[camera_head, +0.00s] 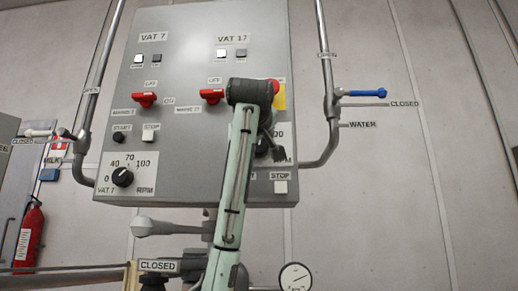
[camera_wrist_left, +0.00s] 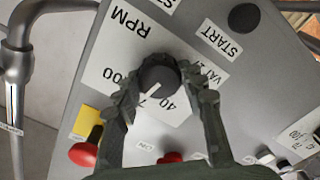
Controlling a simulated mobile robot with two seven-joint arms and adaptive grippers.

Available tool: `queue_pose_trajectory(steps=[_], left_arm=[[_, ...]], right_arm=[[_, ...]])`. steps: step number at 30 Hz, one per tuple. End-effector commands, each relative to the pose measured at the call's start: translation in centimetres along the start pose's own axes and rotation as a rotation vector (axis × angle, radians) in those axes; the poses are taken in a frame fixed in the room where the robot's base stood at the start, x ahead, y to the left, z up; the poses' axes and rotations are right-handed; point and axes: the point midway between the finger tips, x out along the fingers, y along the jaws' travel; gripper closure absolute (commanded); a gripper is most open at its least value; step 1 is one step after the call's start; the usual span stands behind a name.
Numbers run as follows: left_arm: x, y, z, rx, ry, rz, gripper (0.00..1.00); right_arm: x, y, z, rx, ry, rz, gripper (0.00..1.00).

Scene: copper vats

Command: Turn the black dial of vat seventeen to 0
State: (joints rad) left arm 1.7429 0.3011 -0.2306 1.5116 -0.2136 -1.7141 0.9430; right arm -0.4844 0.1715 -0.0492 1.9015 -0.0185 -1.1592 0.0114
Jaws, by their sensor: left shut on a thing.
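The grey control panel (camera_head: 190,60) has a VAT 7 column on the left and a VAT 17 column on the right. In the left wrist view, upside down, the round black dial (camera_wrist_left: 159,72) of vat seventeen sits on its white RPM scale plate (camera_wrist_left: 113,58). Its white pointer line points at about 70. My left gripper (camera_head: 272,150) is in front of this dial, and its arm hides most of the dial and scale in the head view. In the wrist view the left gripper's fingers (camera_wrist_left: 160,84) are shut on the dial from both sides. My right gripper is not in view.
Vat seven's black dial (camera_head: 122,177) is at the panel's lower left. Red switches (camera_head: 212,96) and a red button on yellow (camera_head: 279,95) sit above the left gripper's dial. Pipes flank the panel; a blue valve handle (camera_head: 366,93) juts out at right. A gauge (camera_head: 295,277) is below.

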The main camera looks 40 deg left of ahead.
Motion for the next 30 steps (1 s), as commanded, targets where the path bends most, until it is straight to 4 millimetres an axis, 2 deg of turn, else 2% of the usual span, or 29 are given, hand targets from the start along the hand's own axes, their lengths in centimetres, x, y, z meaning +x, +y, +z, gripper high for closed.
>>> queue_pose_trajectory(steps=[9, 19, 28, 30], left_arm=[[0.0, 0.0, 0.2, -0.304, -0.005, 0.000, 0.89], [0.0, 0.0, 0.1, -0.617, -0.005, -0.002, 0.89], [0.0, 0.0, 0.1, -0.902, -0.005, -0.003, 0.89], [0.0, 0.0, 0.2, -0.969, -0.004, -0.005, 0.89]], right_arm=[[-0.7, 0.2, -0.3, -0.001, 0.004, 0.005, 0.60], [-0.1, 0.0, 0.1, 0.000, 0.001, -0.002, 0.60], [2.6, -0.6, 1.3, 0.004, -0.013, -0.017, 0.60], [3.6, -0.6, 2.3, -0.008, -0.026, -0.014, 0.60]])
